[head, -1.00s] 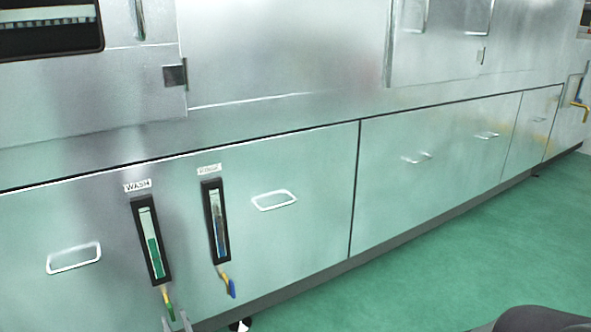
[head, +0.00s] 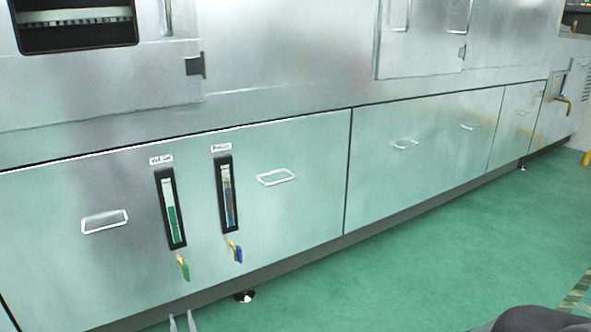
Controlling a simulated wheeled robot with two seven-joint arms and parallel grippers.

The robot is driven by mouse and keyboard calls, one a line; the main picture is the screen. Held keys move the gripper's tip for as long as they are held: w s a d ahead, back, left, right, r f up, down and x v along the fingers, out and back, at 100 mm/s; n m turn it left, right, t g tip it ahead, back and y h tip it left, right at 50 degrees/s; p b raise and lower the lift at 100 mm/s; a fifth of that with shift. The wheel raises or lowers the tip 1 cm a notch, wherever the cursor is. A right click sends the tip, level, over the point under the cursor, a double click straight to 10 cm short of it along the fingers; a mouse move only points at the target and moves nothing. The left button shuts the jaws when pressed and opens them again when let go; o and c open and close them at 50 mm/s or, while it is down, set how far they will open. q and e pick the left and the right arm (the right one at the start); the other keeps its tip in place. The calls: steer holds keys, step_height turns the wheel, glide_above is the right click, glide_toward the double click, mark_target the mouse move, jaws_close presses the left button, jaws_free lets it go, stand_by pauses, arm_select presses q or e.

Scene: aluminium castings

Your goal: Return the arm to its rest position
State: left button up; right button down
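My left gripper (head: 182,322) shows only as two pale fingertips at the bottom edge of the head view, left of the middle. The tips stand apart with a gap between them, and nothing shows in the gap. They appear in front of the foot of the metal cabinet (head: 290,215). The rest of the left arm is out of the picture. My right gripper is not in view. A dark rounded part of my own body shows at the bottom right.
The long metal machine runs across the view. Its front has a green gauge (head: 171,208), a blue gauge (head: 228,193), small valves below them, and handles (head: 105,221). Green floor (head: 420,255) is clear at the right. A yellow lever (head: 563,99) sticks out at the far right.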

arm_select(q)
steer(key=w+d+f+m+g+h+p, duration=0.1)
steer(key=w+f+g+h, duration=0.25)
steer(key=f+g, duration=0.3)
steer(key=w+d+f+m+g+h+p, duration=0.1)
steer(key=w+f+g+h, duration=0.1)
steer(key=f+g+h, duration=0.45)
steer(key=s+d+r+g+p, duration=0.3)
steer(key=s+r+g+p, duration=0.1)
steer(key=s+r, duration=0.85)
steer(key=s+d+r+m+g+p, duration=0.1)
steer(key=s+d+r+g+p, duration=0.3)
steer(key=s+r, duration=0.8)
steer(key=s+d+r+g+p, duration=0.3)
steer(key=s+r+g+p, duration=0.2)
steer(key=s+r, duration=0.7)
step_height(320, 180, up, 47)
steer(key=s+t+p, duration=0.1)
steer(key=t+p, duration=0.1)
steer(key=p, duration=3.9)
steer(key=shift+s+d+m+p, duration=0.2)
steer(key=shift+s+m+p, duration=0.1)
steer(key=shift+s+m, duration=0.1)
